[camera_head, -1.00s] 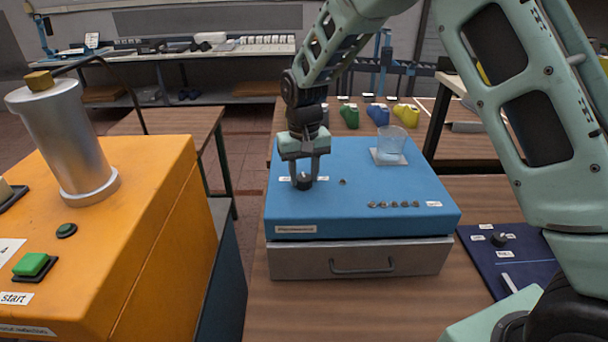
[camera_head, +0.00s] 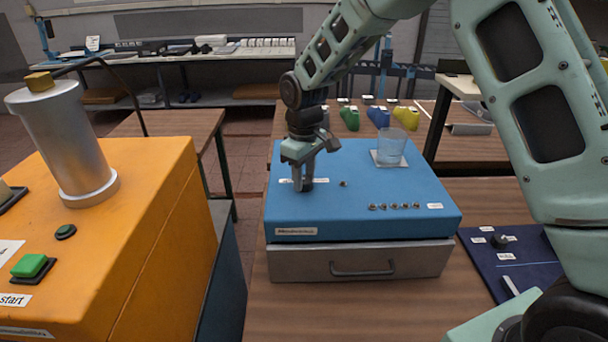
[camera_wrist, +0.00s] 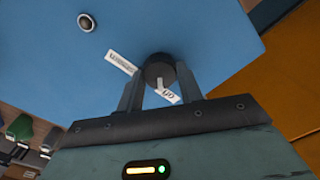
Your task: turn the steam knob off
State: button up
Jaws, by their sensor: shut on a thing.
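A dark round knob (camera_wrist: 158,70) stands on top of the blue box (camera_head: 400,185), near its left front. My gripper (camera_head: 305,187) points down over it and is shut on it. In the wrist view one finger of my gripper (camera_wrist: 160,88) is on each side of the knob. A pale mark on the knob faces the gripper side, toward a small white label (camera_wrist: 169,96). Another white label (camera_wrist: 121,63) lies on the knob's other side. In the head view the fingers largely hide the knob.
A glass (camera_head: 391,146) stands on a white pad at the box's back right. A row of small metal studs (camera_head: 395,206) lies near its front. An orange machine (camera_head: 130,230) stands left. A navy panel (camera_head: 515,258) with another knob lies right.

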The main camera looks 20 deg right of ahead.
aim_at(304, 179)
jog(key=shift+w+r, duration=0.1)
dwell(0.3)
jog(key=o, duration=1)
notch_tip(304, 179, up, 17)
jog(key=b, duration=0.3)
jog(key=shift+r, duration=0.15)
